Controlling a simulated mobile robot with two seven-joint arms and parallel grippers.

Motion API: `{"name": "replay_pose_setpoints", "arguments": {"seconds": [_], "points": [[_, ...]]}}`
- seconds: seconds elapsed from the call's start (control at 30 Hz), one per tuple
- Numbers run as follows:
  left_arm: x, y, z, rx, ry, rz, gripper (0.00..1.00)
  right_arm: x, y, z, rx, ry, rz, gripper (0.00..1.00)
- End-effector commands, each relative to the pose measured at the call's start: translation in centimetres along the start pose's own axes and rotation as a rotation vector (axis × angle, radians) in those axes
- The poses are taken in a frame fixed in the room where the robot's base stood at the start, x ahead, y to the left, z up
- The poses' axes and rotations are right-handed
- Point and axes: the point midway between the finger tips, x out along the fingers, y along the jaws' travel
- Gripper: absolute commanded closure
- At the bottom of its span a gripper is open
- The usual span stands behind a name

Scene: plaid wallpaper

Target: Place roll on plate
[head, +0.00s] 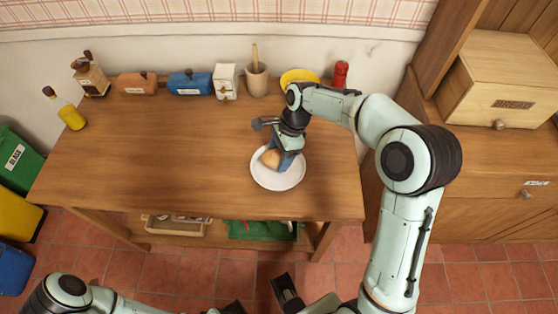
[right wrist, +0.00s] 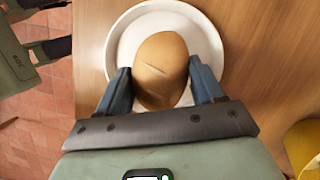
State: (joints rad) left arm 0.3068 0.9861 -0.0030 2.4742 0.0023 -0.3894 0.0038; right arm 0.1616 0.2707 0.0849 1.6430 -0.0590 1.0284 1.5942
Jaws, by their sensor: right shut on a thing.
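A brown bread roll (right wrist: 160,68) is between the two fingers of my right gripper (right wrist: 165,88), which is shut on it. In the head view the roll (head: 270,158) shows partly behind my right gripper (head: 283,155). The white round plate (head: 278,181) is on the wooden table, directly under the roll. The plate's rim (right wrist: 118,38) surrounds the roll in the right wrist view. I cannot tell whether the roll touches the plate. My left gripper (head: 262,298) is low at the bottom edge, away from the table, with its fingers apart and nothing seen between them.
Along the table's back stand a bottle (head: 70,113), a grinder (head: 91,77), an orange box (head: 137,84), a blue box (head: 190,83), a white canister (head: 226,81), a utensil pot (head: 256,79), a yellow dish (head: 299,76) and a red shaker (head: 340,74). The table's left middle is clear.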

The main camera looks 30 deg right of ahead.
Motion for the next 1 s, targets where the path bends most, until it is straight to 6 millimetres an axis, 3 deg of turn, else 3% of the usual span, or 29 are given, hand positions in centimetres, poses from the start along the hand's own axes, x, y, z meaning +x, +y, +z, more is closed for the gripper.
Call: {"name": "replay_pose_setpoints", "arguments": {"seconds": [0.03,0.2,0.6,0.63,0.7,1.0], "points": [[0.2,0.0,-0.1,0.0,0.002,0.001,0.46,1.2,0.1,-0.4,0.001,0.0,0.006,0.68],[0.4,-0.1,-0.2,0.001,0.006,0.001,0.46,3.0,0.0,-0.9,0.001,0.0,0.002,0.68],[0.4,-0.1,-0.3,0.001,0.008,0.002,0.46,3.4,0.0,-1.0,0.001,0.0,0.002,0.68],[0.4,-0.1,-0.3,0.001,0.008,0.002,0.46,3.5,0.0,-1.0,0.0,0.0,0.002,0.3],[0.4,-0.1,-0.3,0.001,0.008,0.002,0.46,3.4,0.0,-1.0,0.0,0.0,0.001,0.07],[0.4,-0.1,-0.3,0.001,0.008,0.002,0.46,3.3,-0.1,-1.0,0.001,0.0,0.001,0.07]]}}
